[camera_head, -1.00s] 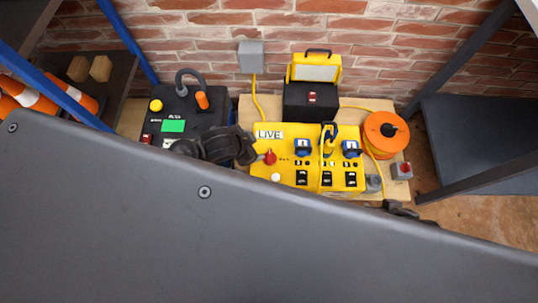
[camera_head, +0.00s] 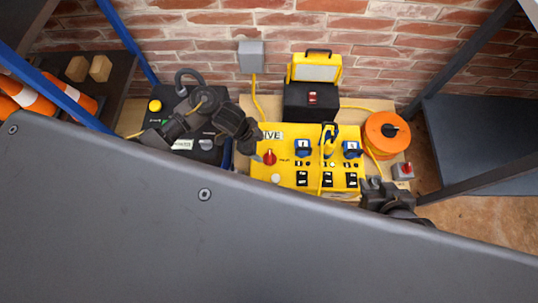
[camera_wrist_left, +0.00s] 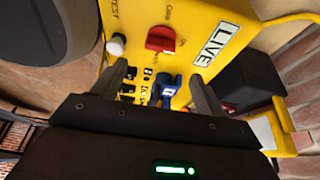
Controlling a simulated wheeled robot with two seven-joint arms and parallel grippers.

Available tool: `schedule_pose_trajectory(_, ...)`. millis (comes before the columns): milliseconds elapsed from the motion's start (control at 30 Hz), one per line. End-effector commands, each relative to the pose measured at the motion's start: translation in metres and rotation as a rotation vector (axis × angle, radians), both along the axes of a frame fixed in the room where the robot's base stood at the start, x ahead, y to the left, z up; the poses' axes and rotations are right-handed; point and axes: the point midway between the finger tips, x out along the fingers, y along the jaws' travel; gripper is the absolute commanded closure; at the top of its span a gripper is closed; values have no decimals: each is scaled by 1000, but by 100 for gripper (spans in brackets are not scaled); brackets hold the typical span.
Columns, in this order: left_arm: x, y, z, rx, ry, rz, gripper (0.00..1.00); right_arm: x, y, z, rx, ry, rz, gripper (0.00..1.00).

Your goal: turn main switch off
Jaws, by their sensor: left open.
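The yellow power box (camera_head: 310,180) with a LIVE label stands on a wooden board by the brick wall. Its red rotary knob (camera_head: 270,157) is on the left of the front face; the red knob also shows in the left wrist view (camera_wrist_left: 161,38), uncovered. My left gripper (camera_head: 254,152) is just left of the knob, over the box's left edge, and hides part of the label.
A black unit with a yellow button (camera_head: 155,105) stands left, partly behind my left arm. An orange cable reel (camera_head: 385,133) and a small grey box with a red switch (camera_head: 403,171) are right. A work lamp (camera_head: 315,68) stands behind. Shelves flank both sides.

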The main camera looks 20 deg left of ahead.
Motion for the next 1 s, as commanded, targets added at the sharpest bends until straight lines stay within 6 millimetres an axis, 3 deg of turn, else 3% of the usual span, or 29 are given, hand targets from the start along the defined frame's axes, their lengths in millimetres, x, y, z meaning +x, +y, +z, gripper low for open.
schedule_pose_trajectory(200, 2, -8, -23, -1, 1, 1, 27, 27, 30, 27, 84, -257, 72, 64)
schedule_pose_trajectory(400, 3, -16, -41, -1, 1, 1, 27, 40, 58, 63, 176, -495, 138, 64)
schedule_pose_trajectory(700, 6, -26, -67, 0, 0, 1, 27, 35, 91, 121, 340, -843, 231, 64)
schedule_pose_trajectory(1000, 8, -33, -84, 0, -1, 1, 27, 28, 92, 155, 439, -1067, 236, 64)
